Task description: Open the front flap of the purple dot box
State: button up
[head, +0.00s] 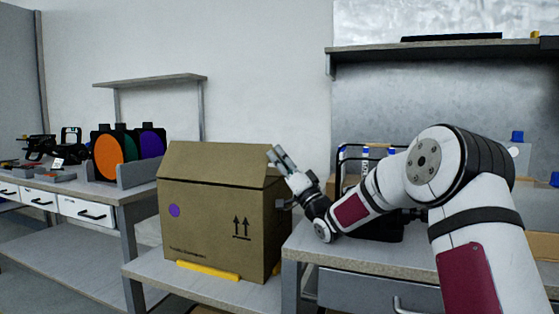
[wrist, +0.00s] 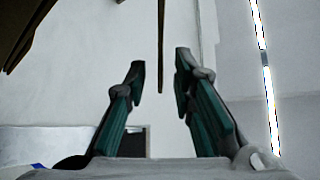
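The cardboard box (head: 208,222) has a purple dot (head: 174,210) and two up arrows on its front face. A wide cardboard panel (head: 215,163) slopes at its top; I cannot tell whether this is the front flap or another flap. My gripper (head: 277,152) is by the box's upper right corner, pointing up and left, with its fingers apart. In the wrist view, the fingers (wrist: 160,68) are open with nothing held. A thin dark strip (wrist: 161,40) shows beyond the gap between them, possibly a flap edge seen edge-on. Brown cardboard (wrist: 30,28) shows at upper left.
The box stands on a low grey table (head: 150,268) with a yellow strip (head: 207,271) at its front. A higher workbench (head: 330,252) is close on the right, with a black wire rack behind my arm. A bench (head: 60,184) with coloured discs is at left.

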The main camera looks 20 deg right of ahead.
jog(key=shift+r, duration=0.1)
notch_tip(320, 180, up, 10)
jog(key=shift+f, duration=0.1)
dwell(0.3)
